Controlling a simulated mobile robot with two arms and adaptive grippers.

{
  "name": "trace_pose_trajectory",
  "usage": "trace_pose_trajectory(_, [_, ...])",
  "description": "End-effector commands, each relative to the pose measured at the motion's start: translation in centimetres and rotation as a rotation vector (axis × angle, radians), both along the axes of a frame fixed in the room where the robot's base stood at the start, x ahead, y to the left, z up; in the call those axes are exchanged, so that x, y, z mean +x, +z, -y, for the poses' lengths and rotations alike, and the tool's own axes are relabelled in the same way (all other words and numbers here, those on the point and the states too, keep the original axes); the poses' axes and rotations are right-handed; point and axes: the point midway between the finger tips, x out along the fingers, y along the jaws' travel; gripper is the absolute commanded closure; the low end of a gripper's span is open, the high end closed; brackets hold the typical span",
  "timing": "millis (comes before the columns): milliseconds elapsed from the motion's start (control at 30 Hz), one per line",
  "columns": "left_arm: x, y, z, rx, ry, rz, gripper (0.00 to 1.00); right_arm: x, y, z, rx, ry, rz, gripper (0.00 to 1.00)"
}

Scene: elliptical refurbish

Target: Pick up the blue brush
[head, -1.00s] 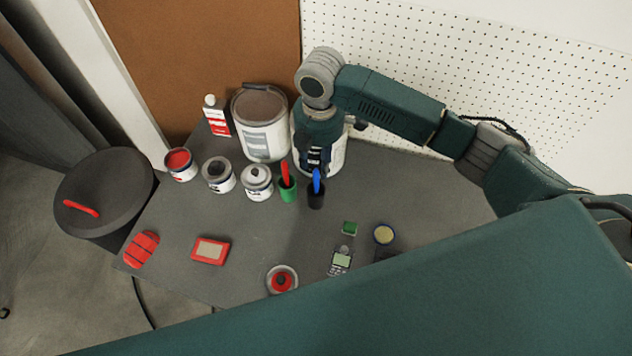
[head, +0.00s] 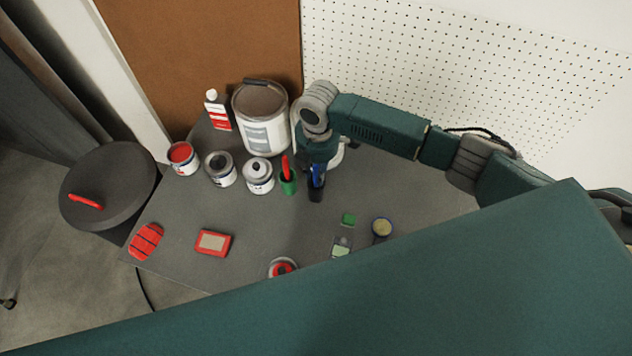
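The blue brush (head: 319,176) stands upright in a small black cup (head: 315,194) near the middle of the table. My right gripper (head: 318,168) points down at the brush from above and behind, and its fingers overlap the top of the handle in the head view. The fingers are dark and small, so I cannot tell whether they are open, shut or touching the brush. My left gripper is not in view.
A green cup (head: 289,187) with a red brush (head: 286,165) stands just left of the black cup. Several paint cans stand further left, with a large bucket (head: 262,128) behind.

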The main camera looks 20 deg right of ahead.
Motion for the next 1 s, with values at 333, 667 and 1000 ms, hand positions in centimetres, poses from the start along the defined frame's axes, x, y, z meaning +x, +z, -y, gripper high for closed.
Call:
trace_pose_trajectory(333, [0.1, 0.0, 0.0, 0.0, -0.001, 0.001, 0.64, 0.0, 0.1, 0.0, 0.0, 0.0, 0.0, 1.0])
trace_pose_trajectory(667, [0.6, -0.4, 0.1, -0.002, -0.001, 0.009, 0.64, 0.1, 1.8, 0.0, 0.003, 0.0, 0.003, 1.0])
trace_pose_trajectory(1000, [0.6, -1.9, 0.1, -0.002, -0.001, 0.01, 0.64, 0.2, 8.6, 0.0, 0.001, 0.001, 0.007, 1.0])
